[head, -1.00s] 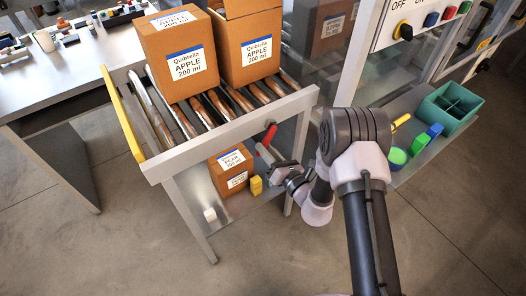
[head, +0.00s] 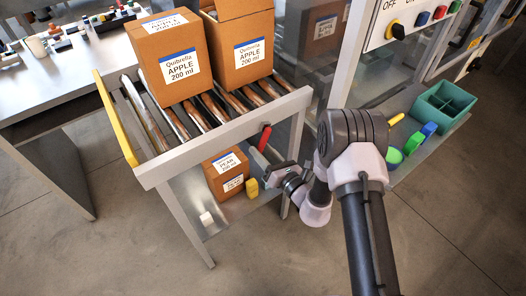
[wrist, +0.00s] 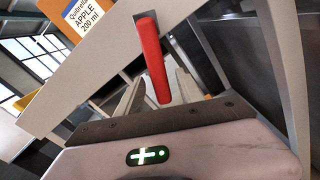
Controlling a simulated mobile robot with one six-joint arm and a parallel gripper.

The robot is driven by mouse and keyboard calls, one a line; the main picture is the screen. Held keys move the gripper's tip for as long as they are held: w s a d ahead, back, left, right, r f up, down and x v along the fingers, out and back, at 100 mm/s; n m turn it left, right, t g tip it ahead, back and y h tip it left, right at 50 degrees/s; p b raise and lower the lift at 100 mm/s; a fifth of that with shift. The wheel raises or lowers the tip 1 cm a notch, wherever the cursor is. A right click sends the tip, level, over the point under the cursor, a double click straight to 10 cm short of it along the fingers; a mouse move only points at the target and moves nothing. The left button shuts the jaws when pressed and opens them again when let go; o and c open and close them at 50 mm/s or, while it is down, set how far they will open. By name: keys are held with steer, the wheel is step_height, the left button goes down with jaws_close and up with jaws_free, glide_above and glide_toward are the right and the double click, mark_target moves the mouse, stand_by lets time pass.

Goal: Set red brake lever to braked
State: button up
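The red brake lever (head: 265,138) hangs from the front rail of the roller conveyor (head: 225,137), slanting slightly with its free end down. In the wrist view the red lever (wrist: 152,60) reaches down from the rail, its lower end seen between my gripper's two fingers. My gripper (head: 258,157) is just below the rail, beside the lever's lower end in the head view. In the wrist view my gripper (wrist: 160,92) has its fingers apart, with gaps visible beside the lever. Whether a finger touches the lever cannot be told.
Apple cartons (head: 175,60) (head: 240,50) stand on the rollers. A smaller pear carton (head: 227,172) and a yellow block (head: 252,187) are on the shelf below. The conveyor's leg (wrist: 285,75) is close on the right. A green divided bin (head: 443,103) is farther right.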

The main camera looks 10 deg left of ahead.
steer(key=p+v, duration=0.3)
steer(key=v, duration=1.4)
steer(key=shift+s, duration=0.2)
steer(key=shift+d, duration=0.1)
